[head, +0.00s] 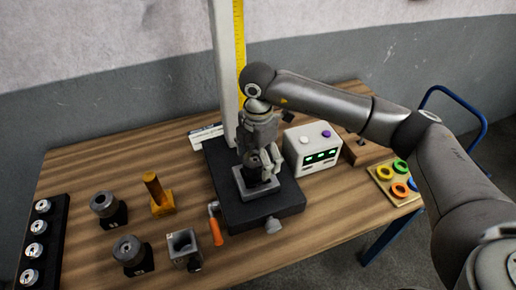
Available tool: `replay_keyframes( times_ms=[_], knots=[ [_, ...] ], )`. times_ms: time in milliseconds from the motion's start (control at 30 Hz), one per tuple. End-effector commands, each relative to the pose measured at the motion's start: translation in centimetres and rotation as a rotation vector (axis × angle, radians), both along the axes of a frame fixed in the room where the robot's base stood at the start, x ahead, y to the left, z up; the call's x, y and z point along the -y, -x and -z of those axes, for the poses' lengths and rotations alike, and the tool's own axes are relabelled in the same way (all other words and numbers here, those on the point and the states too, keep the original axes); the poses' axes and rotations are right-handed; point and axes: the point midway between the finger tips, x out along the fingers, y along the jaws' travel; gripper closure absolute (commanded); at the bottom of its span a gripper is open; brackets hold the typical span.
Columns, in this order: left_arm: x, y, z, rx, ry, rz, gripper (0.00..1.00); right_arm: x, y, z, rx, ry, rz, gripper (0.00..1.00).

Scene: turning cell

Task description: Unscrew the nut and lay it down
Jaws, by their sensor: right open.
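My right gripper (262,166) points down over a grey square block (258,192) on a black base plate (287,207). Its fingers are open around or just above the top of the block. A dark round part shows by the fingers, and I cannot tell whether it is the nut or part of the gripper. No nut can be made out clearly, as the gripper covers the top of the block. My left gripper is not in view.
A white upright (223,70) with a yellow scale stands behind the plate. A white box (314,149) with green displays is right of it. Bare wood lies at front right.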

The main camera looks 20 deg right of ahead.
Motion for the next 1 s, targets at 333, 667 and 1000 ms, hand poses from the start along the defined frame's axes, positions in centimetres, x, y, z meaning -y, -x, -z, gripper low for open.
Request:
replay_keyframes(
  times_ms=[333, 667, 1000],
  knots=[
    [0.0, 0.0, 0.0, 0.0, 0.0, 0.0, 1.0, 0.0, 0.0, 0.0, 0.0, 0.0, 0.001, 0.37],
    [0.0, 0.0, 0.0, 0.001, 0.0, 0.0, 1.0, 0.0, 0.0, 0.0, 0.001, 0.0, -0.001, 0.73],
    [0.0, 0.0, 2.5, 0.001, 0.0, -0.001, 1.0, 0.0, -0.1, 0.4, 0.002, 0.0, -0.319, 0.73]
  ],
)
